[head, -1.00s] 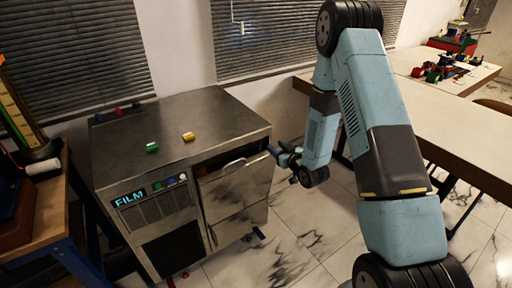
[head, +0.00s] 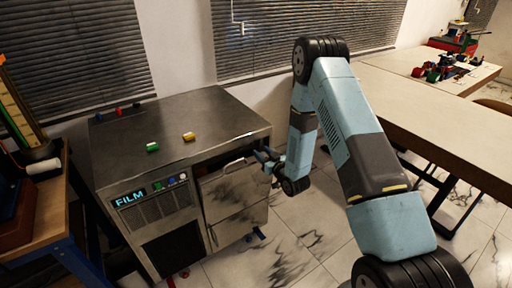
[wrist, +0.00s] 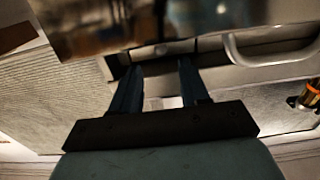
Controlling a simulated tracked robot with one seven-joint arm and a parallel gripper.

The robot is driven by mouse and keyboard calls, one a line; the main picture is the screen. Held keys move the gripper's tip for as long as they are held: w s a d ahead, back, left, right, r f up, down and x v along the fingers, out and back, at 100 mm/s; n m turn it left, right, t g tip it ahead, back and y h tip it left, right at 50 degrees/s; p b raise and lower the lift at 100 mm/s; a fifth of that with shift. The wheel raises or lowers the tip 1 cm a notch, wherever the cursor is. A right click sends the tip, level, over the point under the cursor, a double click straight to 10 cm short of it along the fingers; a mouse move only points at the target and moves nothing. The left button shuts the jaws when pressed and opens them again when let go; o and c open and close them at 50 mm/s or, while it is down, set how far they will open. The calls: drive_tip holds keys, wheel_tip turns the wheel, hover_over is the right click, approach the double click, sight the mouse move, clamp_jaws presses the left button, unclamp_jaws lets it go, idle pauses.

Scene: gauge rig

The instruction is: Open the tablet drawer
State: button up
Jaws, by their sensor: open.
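A grey metal cabinet with a lit FILM sign (head: 130,198) has two stacked drawer fronts on its right side. The upper drawer front (head: 228,184) sits above the lower drawer front (head: 238,226); no label shows which is the tablet drawer. My gripper (head: 264,156) is at the cabinet's right front corner, close to the upper drawer's top edge. In the wrist view, my gripper (wrist: 160,68) has its two dark fingers apart with nothing clearly between them. A pale curved bar handle (wrist: 268,60) is right of the fingers, apart from them.
A wooden bench (head: 40,205) is at the left. Marble floor is open in front.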

drive_tip(key=shift+x, duration=3)
drive_tip(key=shift+c, duration=0.3)
clamp_jaws()
